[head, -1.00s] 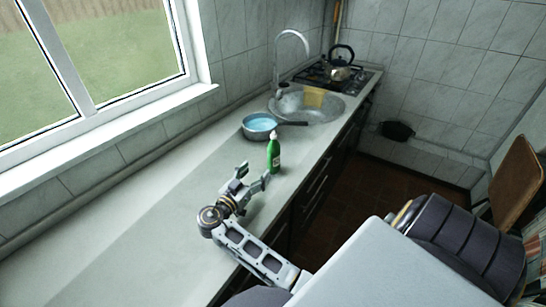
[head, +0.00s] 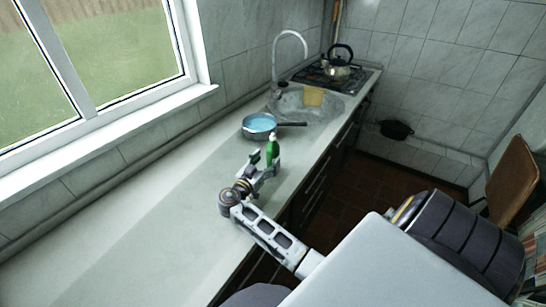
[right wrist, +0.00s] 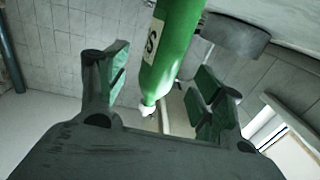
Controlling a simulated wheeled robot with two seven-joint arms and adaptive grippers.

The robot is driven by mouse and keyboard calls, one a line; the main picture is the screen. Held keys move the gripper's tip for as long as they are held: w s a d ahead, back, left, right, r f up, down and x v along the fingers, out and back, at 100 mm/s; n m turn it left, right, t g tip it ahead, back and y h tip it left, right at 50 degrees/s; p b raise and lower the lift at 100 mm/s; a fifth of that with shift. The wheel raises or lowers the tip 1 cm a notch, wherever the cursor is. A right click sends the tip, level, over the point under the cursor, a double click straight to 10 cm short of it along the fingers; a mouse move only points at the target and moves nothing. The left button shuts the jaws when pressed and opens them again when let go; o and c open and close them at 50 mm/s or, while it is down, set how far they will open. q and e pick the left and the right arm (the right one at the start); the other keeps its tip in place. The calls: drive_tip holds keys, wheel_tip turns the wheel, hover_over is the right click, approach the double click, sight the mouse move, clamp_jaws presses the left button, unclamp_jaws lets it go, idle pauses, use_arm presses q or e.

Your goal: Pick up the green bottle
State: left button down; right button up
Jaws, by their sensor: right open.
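The green bottle (head: 272,150) with a white cap stands upright on the counter in the head view, just in front of the pan. My right gripper (head: 265,167) is at the bottle, its fingers partly hiding the bottle's lower part. In the right wrist view the bottle (right wrist: 173,50), with a white label, lies between the two open fingers of the gripper (right wrist: 160,92). A gap shows between the bottle and each finger there. My left gripper is not in view.
A pan (head: 259,124) with a blue inside stands right behind the bottle, its dark handle pointing right. Beyond are the sink (head: 330,108) and a kettle (head: 338,70) on the stove. The counter (head: 130,240) at near left is clear.

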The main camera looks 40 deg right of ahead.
sight(269, 157)
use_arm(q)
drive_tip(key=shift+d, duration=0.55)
use_arm(e)
drive_tip(key=shift+d, duration=0.1)
drive_tip(key=shift+p+x, duration=0.55)
drive_tip(key=shift+x, duration=0.65)
drive_tip(key=shift+p+x, duration=0.3)
drive_tip(key=shift+x, duration=0.55)
drive_tip(key=shift+w+d, duration=0.25)
drive_tip(key=shift+d, duration=0.2)
drive_tip(key=shift+f, duration=0.1)
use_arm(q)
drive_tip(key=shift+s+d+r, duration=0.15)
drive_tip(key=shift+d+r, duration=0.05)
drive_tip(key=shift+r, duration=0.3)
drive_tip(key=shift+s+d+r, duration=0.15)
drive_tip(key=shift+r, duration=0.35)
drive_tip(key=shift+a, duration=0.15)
use_arm(e)
drive_tip(key=shift+c, duration=0.2)
